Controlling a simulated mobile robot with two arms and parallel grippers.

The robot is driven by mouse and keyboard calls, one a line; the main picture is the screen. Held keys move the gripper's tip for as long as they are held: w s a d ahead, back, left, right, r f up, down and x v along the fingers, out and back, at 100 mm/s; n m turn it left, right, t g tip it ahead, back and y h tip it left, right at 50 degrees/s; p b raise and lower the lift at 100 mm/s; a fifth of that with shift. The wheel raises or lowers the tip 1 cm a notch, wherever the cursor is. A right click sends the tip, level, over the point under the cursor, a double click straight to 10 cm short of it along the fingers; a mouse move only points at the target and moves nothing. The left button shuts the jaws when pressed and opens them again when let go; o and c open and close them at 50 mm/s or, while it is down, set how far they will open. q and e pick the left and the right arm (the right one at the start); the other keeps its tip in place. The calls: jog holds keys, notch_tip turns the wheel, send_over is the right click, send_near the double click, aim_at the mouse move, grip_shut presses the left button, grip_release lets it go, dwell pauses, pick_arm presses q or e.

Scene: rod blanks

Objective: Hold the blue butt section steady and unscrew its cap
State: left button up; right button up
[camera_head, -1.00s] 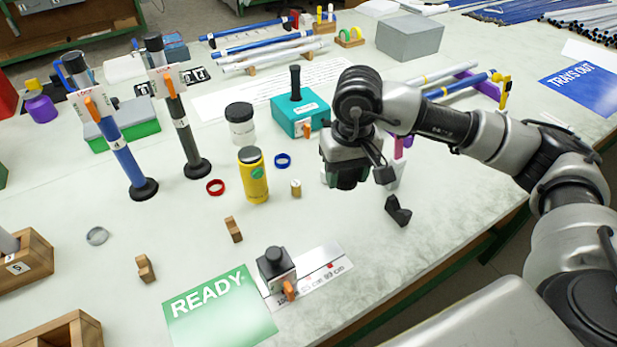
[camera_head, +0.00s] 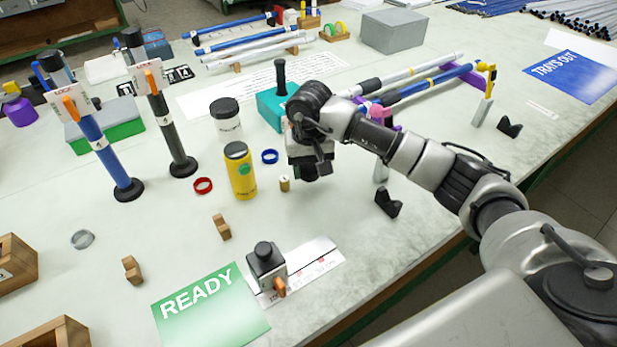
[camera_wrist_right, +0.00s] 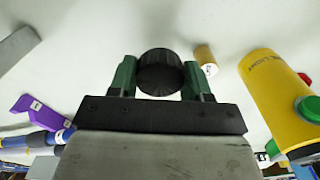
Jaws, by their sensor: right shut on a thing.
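A blue rod section (camera_head: 428,84) with a black grip lies at the back right, across a purple cradle (camera_head: 468,78); in the wrist view part of it shows at the left edge (camera_wrist_right: 48,138). My right gripper (camera_head: 307,172) hangs over the table, right of the yellow bottle and well apart from the blue rod. In the wrist view, it is shut on a round black ribbed cap (camera_wrist_right: 160,72), held between two green fingers. The rod's near end is partly hidden behind my arm, so I cannot tell its state. My left gripper is not in view.
The yellow bottle (camera_head: 240,172) and a small brass cylinder (camera_head: 285,184) stand close left of my gripper. A teal box (camera_head: 270,108) is behind it. A black block (camera_head: 388,203) lies to the right. Upright blue (camera_head: 108,152) and dark (camera_head: 170,130) rods stand left.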

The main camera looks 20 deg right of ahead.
aim_at(309, 188)
notch_tip(309, 188, down, 4)
jog(key=shift+r+p, duration=0.1)
jog(key=shift+p, duration=0.2)
jog(key=shift+f, duration=0.25)
jog(key=o, duration=0.7)
